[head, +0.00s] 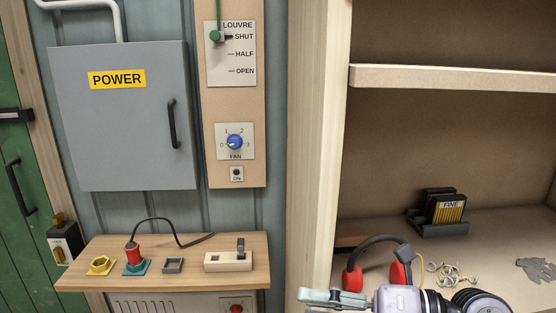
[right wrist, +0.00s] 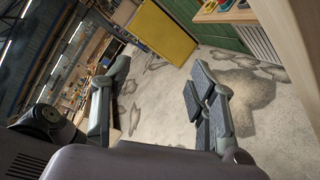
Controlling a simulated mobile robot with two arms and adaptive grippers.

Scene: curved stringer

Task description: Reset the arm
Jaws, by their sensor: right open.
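My right gripper (head: 328,298) shows at the bottom of the head view, with my arm coming in from the lower right. It points left, in front of the wooden shelf unit, and its lower part is cut off by the frame edge. My left gripper is in neither view.
A narrow wooden shelf (head: 205,250) bears a red plug, sockets and a switch. Above it hang a grey power box (head: 120,140) and a louvre and fan panel (head: 222,105). The shelf unit (head: 450,77) holds red earmuffs (head: 353,277), a black FINE holder (head: 445,210) and grey gloves (head: 537,268).

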